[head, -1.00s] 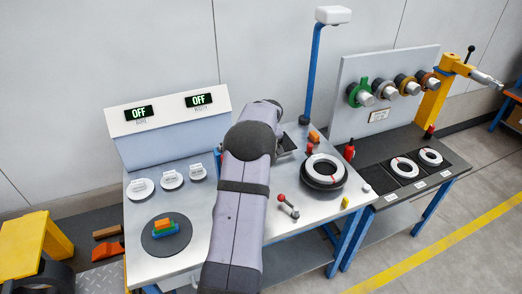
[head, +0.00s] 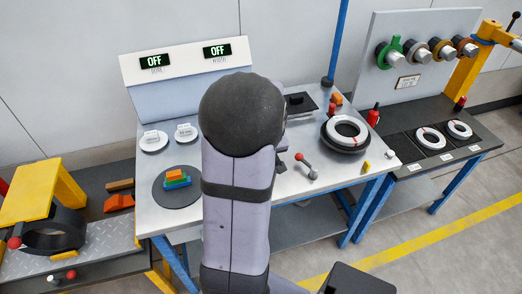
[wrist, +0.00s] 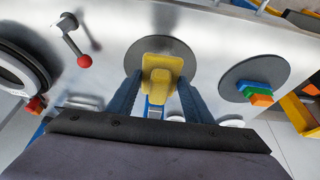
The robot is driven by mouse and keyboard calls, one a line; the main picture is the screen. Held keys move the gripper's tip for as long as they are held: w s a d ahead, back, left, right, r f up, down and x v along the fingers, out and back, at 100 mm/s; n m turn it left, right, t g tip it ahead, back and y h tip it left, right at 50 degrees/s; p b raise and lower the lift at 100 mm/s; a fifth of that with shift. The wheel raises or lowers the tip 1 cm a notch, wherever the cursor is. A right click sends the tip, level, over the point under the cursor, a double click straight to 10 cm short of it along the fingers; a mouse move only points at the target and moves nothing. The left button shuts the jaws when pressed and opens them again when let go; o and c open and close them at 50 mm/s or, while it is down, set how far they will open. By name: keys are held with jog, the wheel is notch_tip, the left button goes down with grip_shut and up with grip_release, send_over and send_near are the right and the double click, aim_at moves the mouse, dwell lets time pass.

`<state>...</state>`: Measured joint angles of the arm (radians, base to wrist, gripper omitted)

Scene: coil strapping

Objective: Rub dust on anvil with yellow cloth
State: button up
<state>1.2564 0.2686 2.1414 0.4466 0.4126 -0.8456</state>
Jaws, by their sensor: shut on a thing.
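The yellow cloth (wrist: 162,68) is between the two fingers of my gripper (wrist: 158,92) in the wrist view, and the gripper is shut on it. The cloth appears over a dark grey round pad (wrist: 143,46); I cannot tell if it touches. In the head view my arm hides the gripper, the cloth and that pad. A small dark block on a black square plate (head: 298,104) at the back of the bench may be the anvil, but I cannot be sure. I cannot make out any dust.
A second round pad (head: 170,199) holds stacked coloured blocks (head: 176,178). A red-knobbed lever (head: 306,167) and a coil ring (head: 345,133) are on the right of the bench. Two display panels (head: 186,62) read OFF. A yellow stand (head: 30,195) is at far left.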

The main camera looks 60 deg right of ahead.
jog(key=shift+a+f, duration=0.2)
jog(key=shift+a, duration=0.15)
